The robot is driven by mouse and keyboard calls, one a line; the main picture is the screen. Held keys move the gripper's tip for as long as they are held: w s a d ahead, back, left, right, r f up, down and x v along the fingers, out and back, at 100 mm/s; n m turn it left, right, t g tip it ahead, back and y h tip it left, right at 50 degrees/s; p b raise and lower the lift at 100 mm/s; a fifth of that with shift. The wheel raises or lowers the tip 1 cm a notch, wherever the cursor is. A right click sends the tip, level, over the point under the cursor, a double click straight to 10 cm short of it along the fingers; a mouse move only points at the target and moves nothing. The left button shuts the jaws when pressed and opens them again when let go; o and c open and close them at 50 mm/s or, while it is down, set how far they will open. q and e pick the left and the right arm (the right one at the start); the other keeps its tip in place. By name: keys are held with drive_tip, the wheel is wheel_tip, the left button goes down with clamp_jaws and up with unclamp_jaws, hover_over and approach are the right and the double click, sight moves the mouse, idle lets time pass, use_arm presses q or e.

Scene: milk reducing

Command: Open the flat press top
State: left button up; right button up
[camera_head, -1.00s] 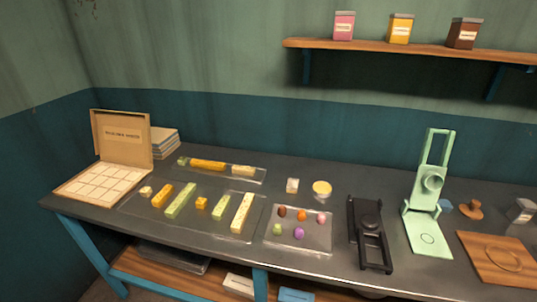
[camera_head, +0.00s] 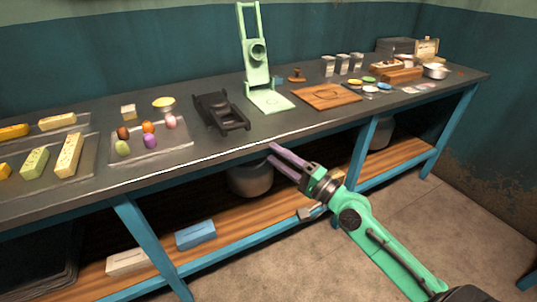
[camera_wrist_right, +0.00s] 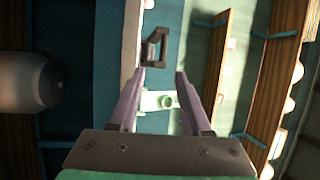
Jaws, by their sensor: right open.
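The black press (camera_head: 222,112) lies low and folded on the grey table, its top down over its base. The green press (camera_head: 257,75) stands just right of it, its frame raised upright above a flat base plate. In the right wrist view the black press (camera_wrist_right: 153,48) and the green press (camera_wrist_right: 160,100) show beyond the fingers. My right gripper (camera_head: 271,153) is open and empty, in front of the table's front edge, apart from both presses. Its purple fingers also show spread in the right wrist view (camera_wrist_right: 160,75). My left gripper is not in view.
A wooden board (camera_head: 325,96) lies right of the green press. A clear tray (camera_head: 180,148) with coloured balls lies left of the black press. A lower wooden shelf (camera_head: 260,222) holds a grey pot (camera_head: 250,180) and boxes. The floor at right is clear.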

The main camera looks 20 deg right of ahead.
sight(235, 127)
drive_tip(key=p+x, duration=0.2)
drive_tip(key=x, duration=0.3)
drive_tip(key=p+x, duration=0.2)
drive_tip(key=x, duration=0.3)
drive_tip(key=p+x, duration=0.2)
drive_tip(key=x, duration=0.3)
drive_tip(key=shift+s+a+r, duration=0.1)
drive_tip(key=shift+a+r, duration=0.1)
drive_tip(key=shift+r, duration=0.05)
clamp_jaws()
idle(0.5)
